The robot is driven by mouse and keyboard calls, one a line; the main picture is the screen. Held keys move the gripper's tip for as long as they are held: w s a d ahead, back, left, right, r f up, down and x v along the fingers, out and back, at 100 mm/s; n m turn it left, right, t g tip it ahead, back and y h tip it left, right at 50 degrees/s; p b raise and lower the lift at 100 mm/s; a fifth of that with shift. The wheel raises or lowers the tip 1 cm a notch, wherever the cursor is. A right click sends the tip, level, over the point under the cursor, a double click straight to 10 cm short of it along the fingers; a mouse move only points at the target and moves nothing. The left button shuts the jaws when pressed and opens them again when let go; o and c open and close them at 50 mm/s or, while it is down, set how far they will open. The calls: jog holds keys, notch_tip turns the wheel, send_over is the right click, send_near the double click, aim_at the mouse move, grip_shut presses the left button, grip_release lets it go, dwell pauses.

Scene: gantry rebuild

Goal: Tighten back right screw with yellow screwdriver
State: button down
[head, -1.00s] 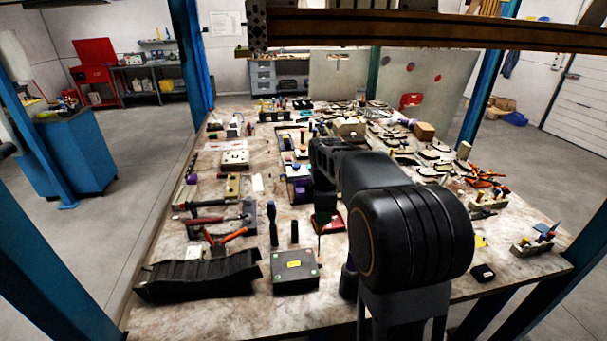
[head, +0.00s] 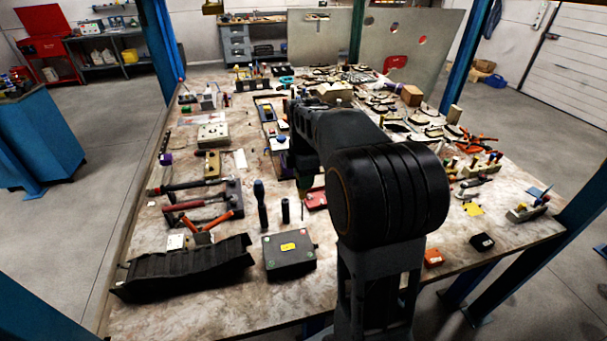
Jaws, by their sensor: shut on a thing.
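A black box (head: 290,262) with a yellow label and small coloured dots near its top corners sits at the front of the table; the dots are too small to make out as screws. My gripper (head: 303,186) is behind the box's back right side, pointing down, mostly hidden by my own arm. It is shut on a screwdriver (head: 302,211), of which a thin dark shaft shows below it. The handle's colour is not clear. The shaft appears apart from the box, above the table.
A dark-handled tool (head: 261,205) and a short black cylinder (head: 285,211) stand behind the box. A black ribbed tray (head: 185,268) lies left of it. A red block (head: 315,200) is close to the gripper.

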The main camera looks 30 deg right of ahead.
jog(key=shift+f, duration=0.1)
jog(key=n, duration=0.3)
jog(key=shift+p, duration=0.35)
jog(key=n, duration=0.4)
jog(key=shift+w+a, duration=0.1)
jog(key=shift+w, duration=0.05)
jog(key=n+p, duration=0.1)
jog(key=n, duration=0.6)
jog(key=shift+a+n, duration=0.1)
jog(key=shift+n, duration=0.2)
jog(key=shift+p, duration=0.35)
jog(key=shift+f, duration=0.2)
